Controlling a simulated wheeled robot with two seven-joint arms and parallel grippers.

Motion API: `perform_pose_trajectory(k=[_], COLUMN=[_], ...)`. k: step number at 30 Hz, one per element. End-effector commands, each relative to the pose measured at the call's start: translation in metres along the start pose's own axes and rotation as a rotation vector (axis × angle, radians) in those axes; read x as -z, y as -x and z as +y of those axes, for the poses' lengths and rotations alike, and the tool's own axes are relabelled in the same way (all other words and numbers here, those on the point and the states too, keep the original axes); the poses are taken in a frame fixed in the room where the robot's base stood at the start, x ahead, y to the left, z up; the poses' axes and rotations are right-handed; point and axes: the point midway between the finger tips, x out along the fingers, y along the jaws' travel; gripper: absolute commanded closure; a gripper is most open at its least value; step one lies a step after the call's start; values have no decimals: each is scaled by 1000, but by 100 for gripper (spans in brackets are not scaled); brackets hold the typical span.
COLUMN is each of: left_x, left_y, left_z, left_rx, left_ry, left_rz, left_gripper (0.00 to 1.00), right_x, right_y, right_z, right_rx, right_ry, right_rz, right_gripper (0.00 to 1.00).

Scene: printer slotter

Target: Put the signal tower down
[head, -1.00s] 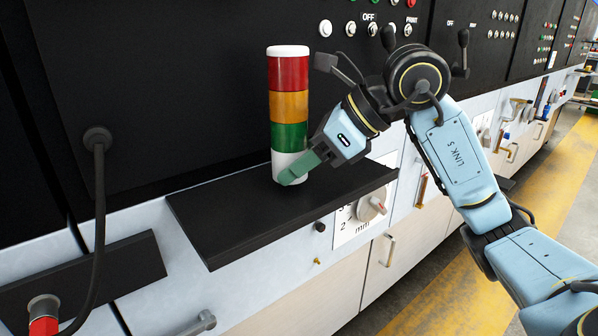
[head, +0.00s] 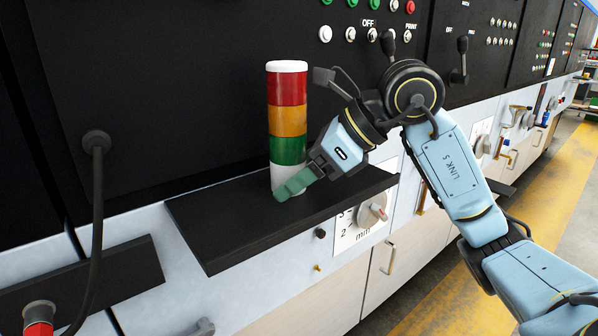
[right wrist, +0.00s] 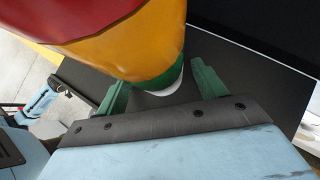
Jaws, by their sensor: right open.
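The signal tower (head: 287,120) stands upright on the black shelf (head: 225,232) in the head view, with white cap, red, orange and green bands and a white base. It also fills the upper left of the right wrist view (right wrist: 150,45). My right gripper (head: 290,187) is open at the tower's white base, low over the shelf. Its two green fingers (right wrist: 160,92) show apart in the right wrist view, one on each side of the tower's lower part. Whether a finger touches the tower cannot be told. My left gripper is not in view.
The black machine panel (head: 180,90) rises right behind the shelf. Buttons and levers (head: 388,42) sit above my right arm. A dial (head: 372,212) is below the shelf's right end. A black cable (head: 97,220) hangs at the left. Free shelf room lies left of the tower.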

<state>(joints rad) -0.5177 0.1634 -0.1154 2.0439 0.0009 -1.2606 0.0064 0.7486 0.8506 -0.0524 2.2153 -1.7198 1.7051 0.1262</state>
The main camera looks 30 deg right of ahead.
Motion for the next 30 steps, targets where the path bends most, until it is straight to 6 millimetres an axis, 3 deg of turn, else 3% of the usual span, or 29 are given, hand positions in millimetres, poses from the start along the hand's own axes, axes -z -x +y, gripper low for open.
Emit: perform_pose_trajectory(k=[8,21,30], left_x=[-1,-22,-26], left_y=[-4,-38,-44], left_z=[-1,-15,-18], left_rx=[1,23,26], left_ry=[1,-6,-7], left_rz=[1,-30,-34], left_gripper=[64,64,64], right_x=[-3,-3,-2], right_y=[4,97,122], right_z=[0,-1,0], right_rx=[1,4,1], right_ry=[0,0,0], right_rz=[-1,0,0], right_gripper=[30,30,30])
